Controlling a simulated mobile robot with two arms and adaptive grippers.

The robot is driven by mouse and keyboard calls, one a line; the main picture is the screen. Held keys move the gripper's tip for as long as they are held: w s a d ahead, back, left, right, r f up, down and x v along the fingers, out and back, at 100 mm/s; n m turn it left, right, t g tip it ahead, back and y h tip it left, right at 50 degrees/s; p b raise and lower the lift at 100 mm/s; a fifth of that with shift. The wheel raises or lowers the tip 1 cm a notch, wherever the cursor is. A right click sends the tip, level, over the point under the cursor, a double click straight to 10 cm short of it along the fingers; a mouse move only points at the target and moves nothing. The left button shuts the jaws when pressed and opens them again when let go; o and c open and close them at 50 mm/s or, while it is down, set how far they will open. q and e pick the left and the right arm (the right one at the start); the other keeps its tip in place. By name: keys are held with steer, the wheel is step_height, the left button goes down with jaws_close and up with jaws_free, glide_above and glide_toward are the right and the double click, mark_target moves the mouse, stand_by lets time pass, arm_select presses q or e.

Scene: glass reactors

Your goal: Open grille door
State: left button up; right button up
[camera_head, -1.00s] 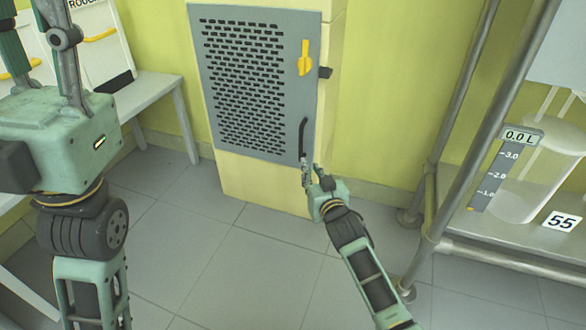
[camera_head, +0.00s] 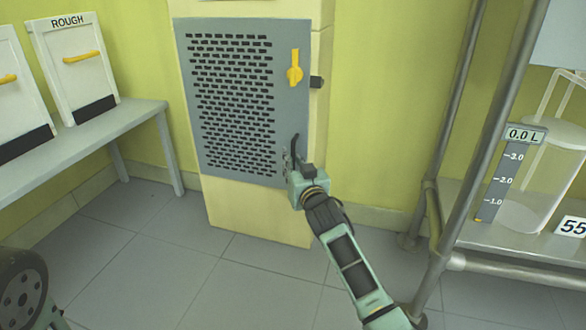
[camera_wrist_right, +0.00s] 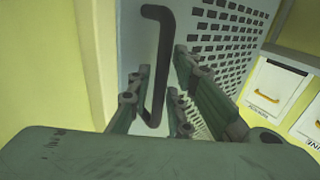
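The grey grille door (camera_head: 235,100) is on the front of a pale yellow cabinet and looks shut. Its dark bar handle (camera_head: 295,145) is at the lower right of the door, and it shows upright in the right wrist view (camera_wrist_right: 158,60). A yellow latch (camera_head: 294,72) stands upright above the handle. My right gripper (camera_head: 290,160) is at the handle's lower end. Contact cannot be told. My left gripper is out of view.
A bench (camera_head: 90,135) with white bins, one marked ROUGH (camera_head: 72,70), stands at left. A metal rack (camera_head: 470,130) with a clear vessel (camera_head: 540,180) stands at right. The floor (camera_head: 200,270) before the cabinet is clear.

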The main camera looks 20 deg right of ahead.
steer(key=shift+w, duration=0.1)
steer(key=shift+c, duration=0.5)
jaws_close()
